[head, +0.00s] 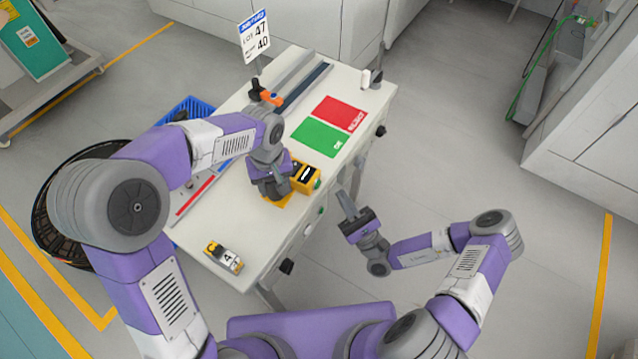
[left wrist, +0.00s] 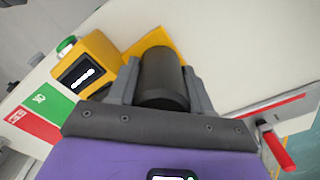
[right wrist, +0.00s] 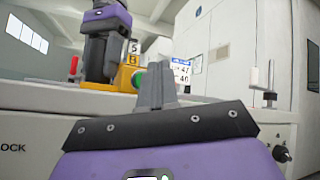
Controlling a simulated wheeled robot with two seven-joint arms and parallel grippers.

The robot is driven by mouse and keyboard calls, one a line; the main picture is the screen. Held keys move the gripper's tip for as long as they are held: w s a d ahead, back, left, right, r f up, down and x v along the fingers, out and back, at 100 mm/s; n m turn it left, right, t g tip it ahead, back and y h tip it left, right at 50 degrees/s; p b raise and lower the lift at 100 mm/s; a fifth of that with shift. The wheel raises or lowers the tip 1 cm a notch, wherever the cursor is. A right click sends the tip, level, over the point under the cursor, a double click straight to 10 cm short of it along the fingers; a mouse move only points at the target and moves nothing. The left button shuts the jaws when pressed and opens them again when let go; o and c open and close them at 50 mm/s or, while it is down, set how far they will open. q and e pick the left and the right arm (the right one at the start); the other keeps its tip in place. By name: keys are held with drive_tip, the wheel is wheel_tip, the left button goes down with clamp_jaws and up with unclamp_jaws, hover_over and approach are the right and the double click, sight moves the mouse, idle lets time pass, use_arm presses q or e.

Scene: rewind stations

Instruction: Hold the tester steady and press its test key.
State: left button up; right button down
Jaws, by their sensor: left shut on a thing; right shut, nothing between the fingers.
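The tester is a yellow box with a dark display (head: 306,177) near the table's right edge. Its green round key shows on its side in the left wrist view (left wrist: 66,44) and in the right wrist view (right wrist: 138,80). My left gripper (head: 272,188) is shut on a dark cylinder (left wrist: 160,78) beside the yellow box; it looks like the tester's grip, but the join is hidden. A yellow patch (left wrist: 152,42) lies under it. My right gripper (head: 346,200) is shut and empty, off the table's right edge, apart from the key, which is ahead of its fingertips (right wrist: 156,72).
The white table (head: 235,225) carries a green mat (head: 318,137), a red mat (head: 339,113), a rail (head: 300,88) and a small yellow tag block (head: 224,257). A blue crate (head: 190,110) and black basket (head: 62,215) stand left. Open floor lies right.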

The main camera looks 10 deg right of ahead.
drive_tip(key=shift+w+a, duration=0.45)
drive_tip(key=shift+a, duration=0.2)
drive_tip(key=shift+w+a, duration=0.4)
drive_tip(key=shift+a, duration=0.2)
idle(1.2)
drive_tip(key=shift+w+a, duration=0.25)
drive_tip(key=shift+a, duration=0.1)
drive_tip(key=shift+w+a, duration=0.25)
drive_tip(key=shift+a, duration=0.1)
idle(0.6)
drive_tip(key=shift+s+d, duration=0.1)
idle(0.3)
drive_tip(key=shift+s+d, duration=0.45)
drive_tip(key=shift+d, duration=0.15)
drive_tip(key=shift+s+d, duration=0.7)
drive_tip(key=shift+d, duration=0.35)
drive_tip(key=shift+s+d, duration=0.7)
drive_tip(key=shift+d, duration=0.3)
